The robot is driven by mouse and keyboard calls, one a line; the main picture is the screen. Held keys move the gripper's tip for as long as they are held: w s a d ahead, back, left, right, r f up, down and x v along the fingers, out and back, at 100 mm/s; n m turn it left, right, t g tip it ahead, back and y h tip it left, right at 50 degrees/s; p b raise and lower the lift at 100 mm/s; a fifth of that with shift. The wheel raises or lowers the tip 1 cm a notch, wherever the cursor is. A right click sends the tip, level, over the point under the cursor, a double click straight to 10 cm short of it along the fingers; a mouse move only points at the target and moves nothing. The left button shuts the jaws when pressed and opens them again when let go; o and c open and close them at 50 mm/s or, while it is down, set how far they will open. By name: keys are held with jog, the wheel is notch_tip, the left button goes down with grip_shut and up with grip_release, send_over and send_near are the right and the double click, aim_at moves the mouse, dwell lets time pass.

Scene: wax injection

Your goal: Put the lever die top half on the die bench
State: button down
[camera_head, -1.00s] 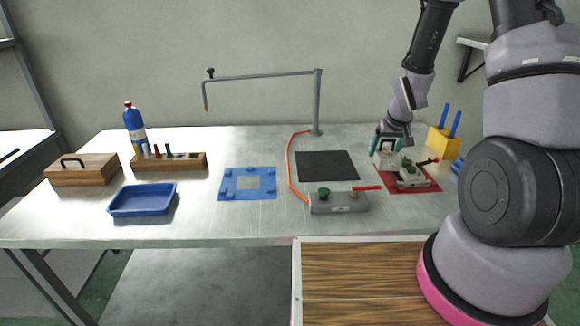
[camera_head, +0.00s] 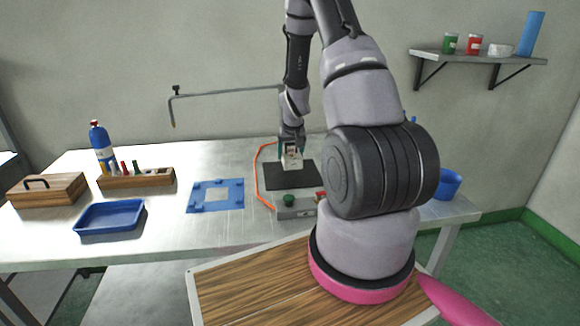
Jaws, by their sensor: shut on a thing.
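My gripper (camera_head: 291,155) is shut on a small pale block, the lever die top half (camera_head: 293,164). It holds the block over the dark mat (camera_head: 297,177) on the metal table, seemingly a little above it, though the exact gap cannot be told. The die bench is not marked by name in view; the dark mat is the surface directly below the block. A grey block with a green knob (camera_head: 290,200) stands in front of the mat. Its right end and most of its red lever are hidden by my arm.
An orange hose (camera_head: 257,175) runs along the mat's left side. A blue frame (camera_head: 195,205), blue tray (camera_head: 80,222), wooden rack (camera_head: 137,182), wooden box (camera_head: 47,190) and blue bottle (camera_head: 103,152) lie left. A grey pipe arm (camera_head: 225,93) spans behind. My arm hides the table's right part.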

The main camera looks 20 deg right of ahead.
aim_at(291, 172)
jog(key=shift+d+f, duration=0.15)
jog(key=shift+f, duration=2.15)
jog(key=shift+f, duration=0.2)
grip_release()
jog(key=shift+r, duration=0.1)
